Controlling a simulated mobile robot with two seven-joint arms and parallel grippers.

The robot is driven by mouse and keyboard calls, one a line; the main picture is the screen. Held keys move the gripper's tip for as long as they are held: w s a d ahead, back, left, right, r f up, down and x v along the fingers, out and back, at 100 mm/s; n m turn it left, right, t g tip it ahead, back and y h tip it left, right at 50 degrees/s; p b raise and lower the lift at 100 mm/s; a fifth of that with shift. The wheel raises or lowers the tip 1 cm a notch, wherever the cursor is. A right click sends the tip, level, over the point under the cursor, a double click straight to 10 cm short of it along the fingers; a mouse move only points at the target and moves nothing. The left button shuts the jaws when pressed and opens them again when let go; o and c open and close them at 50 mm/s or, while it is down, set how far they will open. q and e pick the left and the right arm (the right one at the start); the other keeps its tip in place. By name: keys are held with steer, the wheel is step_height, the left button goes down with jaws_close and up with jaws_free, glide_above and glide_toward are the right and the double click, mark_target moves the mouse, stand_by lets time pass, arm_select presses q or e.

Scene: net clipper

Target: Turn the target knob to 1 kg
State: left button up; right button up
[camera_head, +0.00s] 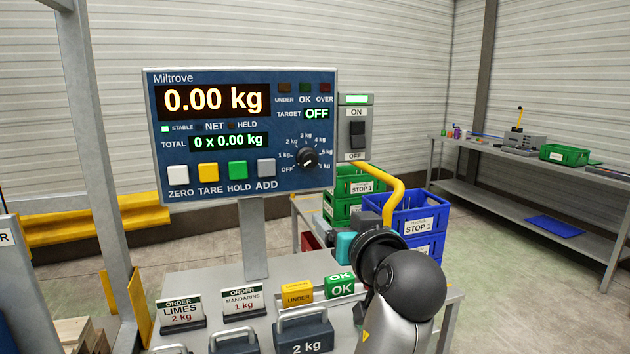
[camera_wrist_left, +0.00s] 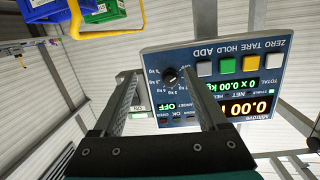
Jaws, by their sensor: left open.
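The black target knob (camera_head: 307,158) sits at the lower right of the blue Miltrove scale panel (camera_head: 225,185), inside a dial marked OFF to several kg. The target display (camera_head: 317,114) reads OFF. In the left wrist view the panel is upside down, and the knob (camera_wrist_left: 169,75) appears between the fingertips of my left gripper (camera_wrist_left: 163,74). The gripper is open and empty, apart from the knob. In the head view the teal part of my left gripper (camera_head: 346,245) is below and right of the knob; its fingers are mostly hidden by my wrist.
A power switch box (camera_head: 356,128) adjoins the panel's right edge. Order cards, an OK block (camera_head: 339,286), an UNDER block (camera_head: 297,295) and weights (camera_head: 305,334) stand on the counter below. Green and blue crates (camera_head: 417,220) stand behind my arm, near a yellow curved tube (camera_head: 398,190).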

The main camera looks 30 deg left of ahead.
arm_select(q)
step_height(320, 180, up, 6)
steer(key=n+y, duration=0.2)
glide_toward(311, 161)
steer(key=x, duration=0.8)
steer(key=shift+w+a, duration=0.15)
steer(key=shift+a, duration=0.1)
jaws_close()
